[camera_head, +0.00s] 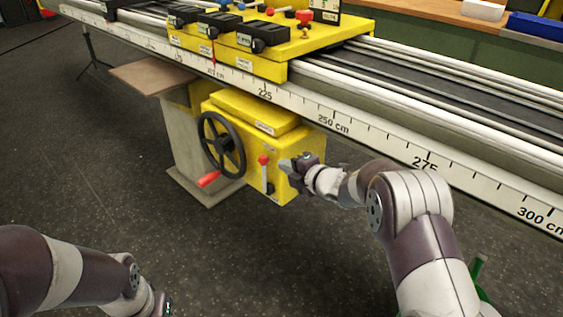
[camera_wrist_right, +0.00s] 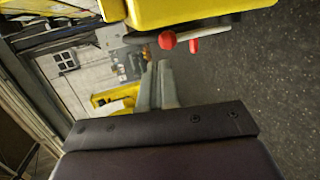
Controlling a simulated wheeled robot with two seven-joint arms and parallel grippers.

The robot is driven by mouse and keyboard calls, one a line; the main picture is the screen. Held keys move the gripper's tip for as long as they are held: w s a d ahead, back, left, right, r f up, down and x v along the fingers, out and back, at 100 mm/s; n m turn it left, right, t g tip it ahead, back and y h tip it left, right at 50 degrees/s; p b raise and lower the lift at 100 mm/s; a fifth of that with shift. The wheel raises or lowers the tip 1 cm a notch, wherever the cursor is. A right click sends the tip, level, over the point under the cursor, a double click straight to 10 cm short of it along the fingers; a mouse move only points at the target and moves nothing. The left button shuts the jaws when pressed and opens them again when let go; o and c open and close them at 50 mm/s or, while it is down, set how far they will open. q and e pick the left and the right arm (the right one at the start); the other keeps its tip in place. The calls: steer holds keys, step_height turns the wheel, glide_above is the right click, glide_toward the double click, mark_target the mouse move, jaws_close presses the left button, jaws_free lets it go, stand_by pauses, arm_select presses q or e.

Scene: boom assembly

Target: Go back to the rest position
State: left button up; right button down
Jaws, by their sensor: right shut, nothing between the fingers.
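My right gripper (camera_head: 290,167) is in front of the right side of the yellow gearbox (camera_head: 238,140), close to the lever with a red knob (camera_head: 263,160). In the right wrist view its two fingers (camera_wrist_right: 160,85) are together with nothing between them. The red knob (camera_wrist_right: 167,40) shows beyond the fingertips, apart from them. My left arm (camera_head: 70,270) comes in at the lower left, and only a small part of its end shows at the bottom edge. Its fingers are not visible.
A black handwheel (camera_head: 221,144) with a red handle (camera_head: 209,179) sits on the gearbox front. The long boom rail with a centimetre scale (camera_head: 340,123) crosses above my right arm. A grey pedestal (camera_head: 183,135) stands below.

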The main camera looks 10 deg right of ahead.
steer(key=s+d+f+m+g+h+p, duration=0.1)
steer(key=s+d+f+m+g+h, duration=0.25)
steer(key=s+d+m, duration=0.35)
steer(key=s+d+f+m+g+h, duration=0.2)
steer(key=s+d+f+m+h, duration=0.15)
steer(key=s+m, duration=0.55)
steer(key=s+a+r+m+g, duration=0.1)
steer(key=s+a+m+g, duration=0.2)
steer(key=s, duration=0.7)
steer(key=s+a+m+g, duration=0.1)
steer(key=s+m+g, duration=0.4)
steer(key=s, duration=0.4)
step_height(320, 180, up, 34)
steer(key=t+p, duration=0.2)
steer(key=p, duration=3.2)
steer(key=shift+w+r, duration=0.2)
steer(key=shift+a, duration=0.1)
